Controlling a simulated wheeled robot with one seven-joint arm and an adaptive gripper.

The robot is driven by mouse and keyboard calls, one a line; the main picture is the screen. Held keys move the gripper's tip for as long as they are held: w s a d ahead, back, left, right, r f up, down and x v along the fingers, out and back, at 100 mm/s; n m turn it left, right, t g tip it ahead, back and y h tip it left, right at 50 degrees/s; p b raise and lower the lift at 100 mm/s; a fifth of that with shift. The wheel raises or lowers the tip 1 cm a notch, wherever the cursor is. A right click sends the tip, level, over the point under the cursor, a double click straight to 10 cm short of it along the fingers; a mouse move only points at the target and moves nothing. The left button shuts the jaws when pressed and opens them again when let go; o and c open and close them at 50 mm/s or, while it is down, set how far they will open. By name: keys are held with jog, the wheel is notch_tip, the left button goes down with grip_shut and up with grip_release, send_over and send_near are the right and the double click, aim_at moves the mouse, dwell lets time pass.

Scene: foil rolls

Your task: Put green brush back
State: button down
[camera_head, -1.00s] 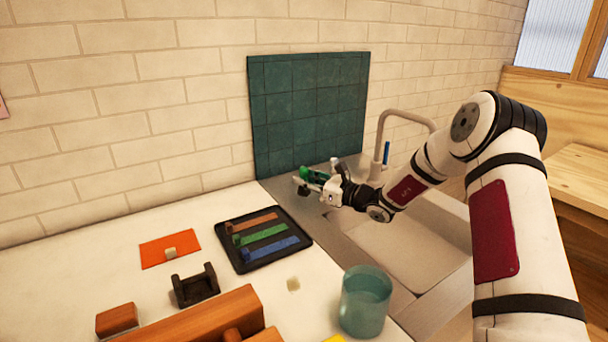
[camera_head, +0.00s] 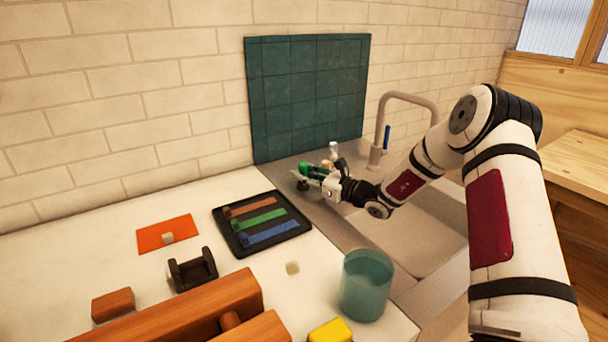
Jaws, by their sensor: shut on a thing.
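My gripper (camera_head: 312,179) is shut on a small green thing, which looks like the green brush (camera_head: 309,168). It is held over the grey counter strip beside the sink, in front of the dark teal panel. The fingers hide part of it, and I cannot tell whether it touches the counter. A black tray (camera_head: 235,249) lies flat on the white counter, left of and nearer than my gripper. It bears brown, green (camera_head: 259,221) and blue strips side by side.
A teal glass (camera_head: 366,286) stands near the sink edge (camera_head: 425,262). The faucet (camera_head: 379,125) rises behind the sink. An orange mat (camera_head: 155,237), a dark holder (camera_head: 192,270), wooden blocks (camera_head: 190,311) and a yellow block (camera_head: 330,331) occupy the left and front.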

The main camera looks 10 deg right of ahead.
jog(key=shift+f+b, duration=0.3)
jog(key=shift+f, duration=0.35)
dwell(0.9)
jog(key=c, duration=0.8)
grip_release()
jog(key=shift+o, duration=0.2)
jog(key=shift+r, duration=0.15)
jog(key=shift+r+p, duration=1.95)
jog(key=shift+r, duration=2.45)
